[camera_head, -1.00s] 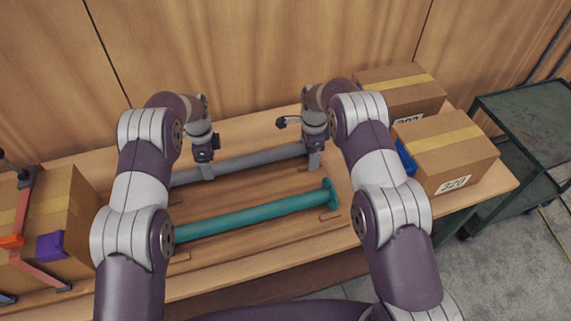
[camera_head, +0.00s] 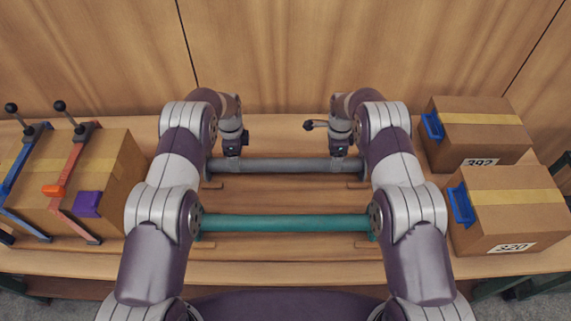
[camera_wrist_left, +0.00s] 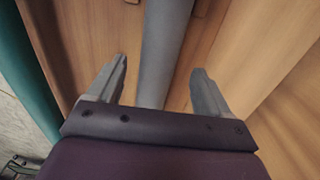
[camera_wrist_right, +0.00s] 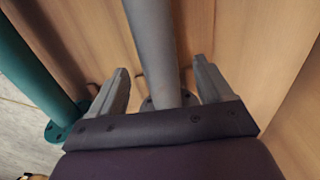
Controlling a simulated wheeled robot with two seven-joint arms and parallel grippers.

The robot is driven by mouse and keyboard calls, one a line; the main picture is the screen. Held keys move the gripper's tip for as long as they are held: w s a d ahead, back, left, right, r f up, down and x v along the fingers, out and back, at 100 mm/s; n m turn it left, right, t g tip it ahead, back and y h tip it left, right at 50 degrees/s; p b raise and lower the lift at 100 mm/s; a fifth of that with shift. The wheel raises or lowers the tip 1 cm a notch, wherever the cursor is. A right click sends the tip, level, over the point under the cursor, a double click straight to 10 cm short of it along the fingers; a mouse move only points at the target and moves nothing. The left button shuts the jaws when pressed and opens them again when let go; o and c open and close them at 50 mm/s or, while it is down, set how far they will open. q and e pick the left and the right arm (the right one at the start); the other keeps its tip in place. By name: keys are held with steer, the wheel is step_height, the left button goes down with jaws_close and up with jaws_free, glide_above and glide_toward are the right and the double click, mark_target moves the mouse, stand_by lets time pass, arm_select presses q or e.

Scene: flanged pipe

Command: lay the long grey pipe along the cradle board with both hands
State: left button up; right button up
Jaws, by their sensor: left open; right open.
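The long grey pipe (camera_head: 285,165) lies left to right on the wooden table, behind a teal pipe. My left gripper (camera_head: 233,160) is over its left part, open. In the left wrist view one finger is on each side of the grey pipe (camera_wrist_left: 165,45), with gaps between. My right gripper (camera_head: 340,158) is over its right part, also open. My arms partly hide the pipe's ends in the head view. I cannot clearly tell the cradle board from the table wood.
The teal flanged pipe (camera_head: 285,223) lies parallel, nearer me. Two cardboard boxes (camera_head: 480,125) (camera_head: 508,205) with blue handles stand at the right. A box (camera_head: 118,170) with clamps stands at the left. A wooden wall closes the back.

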arm_select(q)
step_height(320, 180, down, 7)
steer(key=shift+s+a+f, duration=0.1)
arm_select(e)
step_height(320, 180, down, 7)
steer(key=shift+a, duration=0.1)
steer(key=shift+s, duration=0.1)
arm_select(q)
jaws_close()
arm_select(e)
jaws_close()
